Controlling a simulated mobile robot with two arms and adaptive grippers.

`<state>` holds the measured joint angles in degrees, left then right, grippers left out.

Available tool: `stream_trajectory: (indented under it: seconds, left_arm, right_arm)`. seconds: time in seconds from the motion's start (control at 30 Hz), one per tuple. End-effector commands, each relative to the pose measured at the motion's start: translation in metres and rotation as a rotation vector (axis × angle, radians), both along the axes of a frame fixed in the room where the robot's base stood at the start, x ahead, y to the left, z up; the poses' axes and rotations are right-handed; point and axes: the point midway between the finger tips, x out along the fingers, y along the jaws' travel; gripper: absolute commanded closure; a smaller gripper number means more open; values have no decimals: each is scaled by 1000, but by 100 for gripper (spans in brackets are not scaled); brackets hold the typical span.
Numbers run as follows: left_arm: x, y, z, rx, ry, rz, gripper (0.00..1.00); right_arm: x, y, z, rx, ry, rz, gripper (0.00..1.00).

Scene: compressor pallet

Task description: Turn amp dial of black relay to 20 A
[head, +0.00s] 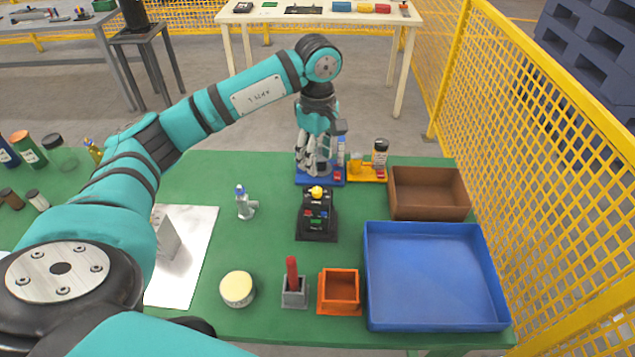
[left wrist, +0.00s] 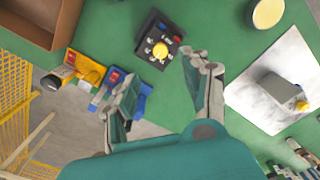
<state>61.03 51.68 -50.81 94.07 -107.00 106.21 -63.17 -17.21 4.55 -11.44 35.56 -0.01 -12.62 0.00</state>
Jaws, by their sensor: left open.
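The black relay (head: 318,218) stands on a dark base plate in the middle of the green table. It has a yellow dial (head: 317,192) on its upper end and small red, blue and green parts on its face. In the left wrist view the relay (left wrist: 154,30) is at the top centre, with the yellow dial (left wrist: 160,50) towards me. My left gripper (head: 316,170) is open and empty, just behind the relay, above the blue stand. In the left wrist view its two fingers (left wrist: 155,80) are spread apart, with the dial beyond the gap. My right gripper is not in view.
A blue stand (head: 335,182) and a yellow stand (head: 368,178) are beside my left gripper. A brown tray (head: 430,212), a blue tray (head: 372,318) and an orange box (head: 340,308) stand right.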

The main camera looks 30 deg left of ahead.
Motion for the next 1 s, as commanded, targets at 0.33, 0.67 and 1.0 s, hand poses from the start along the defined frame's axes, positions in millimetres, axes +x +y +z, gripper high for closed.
stream_trajectory:
  seconds: [0.33,0.67,1.0]
  left_arm:
    - [-1,0,-70,0,4,-1,52]
    - [0,0,-98,1,0,-2,52]
    - [0,0,-99,1,0,-2,66]
  right_arm:
    - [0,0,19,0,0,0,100]
    - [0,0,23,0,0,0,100]
    - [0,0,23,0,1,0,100]
